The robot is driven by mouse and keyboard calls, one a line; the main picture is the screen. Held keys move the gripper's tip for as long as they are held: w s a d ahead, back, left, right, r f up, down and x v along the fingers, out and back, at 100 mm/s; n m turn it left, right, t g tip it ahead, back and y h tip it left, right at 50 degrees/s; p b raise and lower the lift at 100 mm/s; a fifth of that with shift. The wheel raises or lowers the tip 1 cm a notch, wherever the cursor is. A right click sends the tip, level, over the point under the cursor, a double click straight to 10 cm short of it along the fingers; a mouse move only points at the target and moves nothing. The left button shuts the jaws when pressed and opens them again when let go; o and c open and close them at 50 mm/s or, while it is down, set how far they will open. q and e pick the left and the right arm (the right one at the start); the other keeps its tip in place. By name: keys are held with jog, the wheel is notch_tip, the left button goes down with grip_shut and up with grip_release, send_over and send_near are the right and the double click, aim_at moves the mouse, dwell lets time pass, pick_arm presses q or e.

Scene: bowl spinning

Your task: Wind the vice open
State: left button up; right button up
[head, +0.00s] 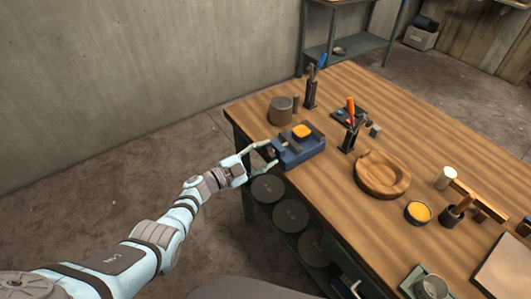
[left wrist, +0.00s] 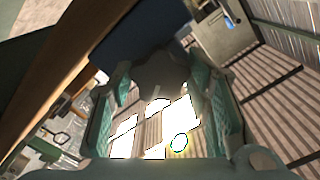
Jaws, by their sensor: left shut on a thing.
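The blue vice (head: 300,154) sits on the left edge of the wooden workbench. An orange-yellow block (head: 302,131) sits at its dark jaws, on top. My left gripper (head: 270,155) is at the vice's left end, its fingers on either side of the winding end. In the left wrist view, the vice's dark blue body (left wrist: 145,32) fills the top, and a grey part (left wrist: 160,72), seemingly the vice handle, lies between the teal finger pads. The gripper is shut on it; the handle's exact shape is hard to make out. My right gripper is not in view.
On the workbench (head: 400,135), a dark round pot (head: 280,110) stands behind the vice. Tools in upright holders stand behind and to the right, beside a wooden bowl (head: 382,174). A yellow-filled dish (head: 418,212) lies farther right. Grey discs (head: 268,189) sit below the bench.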

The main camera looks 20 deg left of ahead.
pick_arm(q)
jog(key=n+p, duration=0.1)
jog(key=n, duration=0.5)
jog(key=shift+s+f, duration=0.1)
jog(key=shift+f, duration=0.05)
jog(key=n, duration=0.5)
jog(key=shift+s+f, duration=0.1)
jog(key=shift+f, duration=0.05)
jog(key=shift+n, duration=0.5)
jog(key=o, duration=1.2)
jog(key=shift+c, duration=0.2)
jog(key=shift+r, duration=0.2)
jog(key=shift+a, duration=0.1)
